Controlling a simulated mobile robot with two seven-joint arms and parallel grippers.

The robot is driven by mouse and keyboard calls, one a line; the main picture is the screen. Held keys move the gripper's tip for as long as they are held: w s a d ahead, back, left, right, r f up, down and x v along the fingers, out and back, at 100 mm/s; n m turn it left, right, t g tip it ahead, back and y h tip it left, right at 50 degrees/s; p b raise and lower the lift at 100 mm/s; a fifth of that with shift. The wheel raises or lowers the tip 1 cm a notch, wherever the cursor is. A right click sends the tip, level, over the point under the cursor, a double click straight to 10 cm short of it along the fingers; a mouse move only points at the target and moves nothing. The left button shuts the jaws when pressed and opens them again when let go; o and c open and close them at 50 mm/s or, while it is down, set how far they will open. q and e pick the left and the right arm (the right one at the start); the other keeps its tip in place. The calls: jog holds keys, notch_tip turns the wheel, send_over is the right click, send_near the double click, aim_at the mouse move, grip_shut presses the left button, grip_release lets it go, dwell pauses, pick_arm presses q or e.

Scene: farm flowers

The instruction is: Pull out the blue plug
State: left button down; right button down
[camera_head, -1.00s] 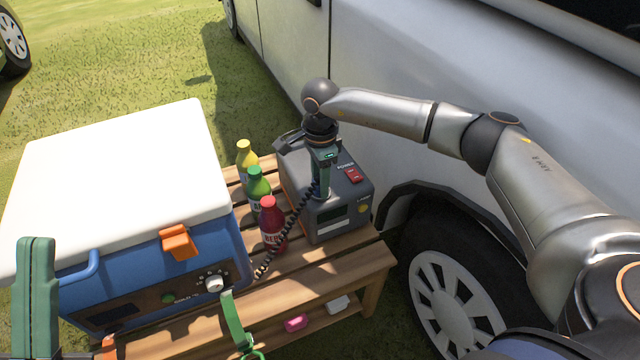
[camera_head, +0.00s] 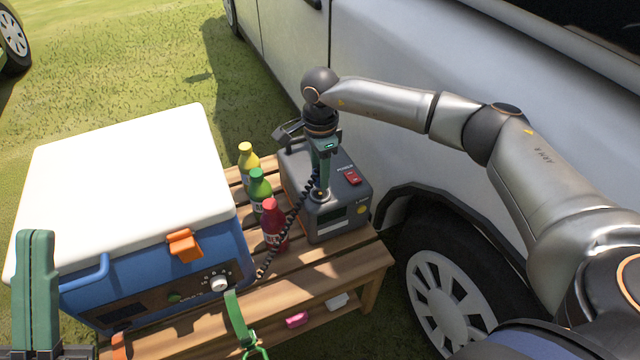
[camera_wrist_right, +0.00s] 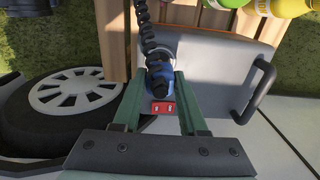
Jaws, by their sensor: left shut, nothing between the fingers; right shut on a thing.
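The blue plug (camera_wrist_right: 158,84) is between the fingers of my right gripper (camera_wrist_right: 160,88) in the right wrist view, with a black coiled cord running from it. In the head view my right gripper (camera_head: 322,184) points down over the grey power box (camera_head: 345,222), shut on the plug. A pale round ring (camera_head: 320,195) shows on the box top just under the fingertips. I cannot tell whether the plug is clear of its socket. My left gripper (camera_head: 36,290) is shut and empty at the lower left, in front of the cooler.
A blue cooler (camera_head: 215,258) with a white lid stands left on the wooden bench (camera_head: 340,262). Yellow (camera_head: 248,160), green (camera_head: 259,190) and red (camera_head: 273,225) bottles stand between cooler and box. The box has a red switch (camera_head: 352,177). A silver vehicle (camera_head: 420,60) stands close behind.

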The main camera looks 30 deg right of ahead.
jog(key=shift+r+p, duration=0.8)
jog(key=shift+r, duration=0.35)
jog(key=shift+f, duration=0.1)
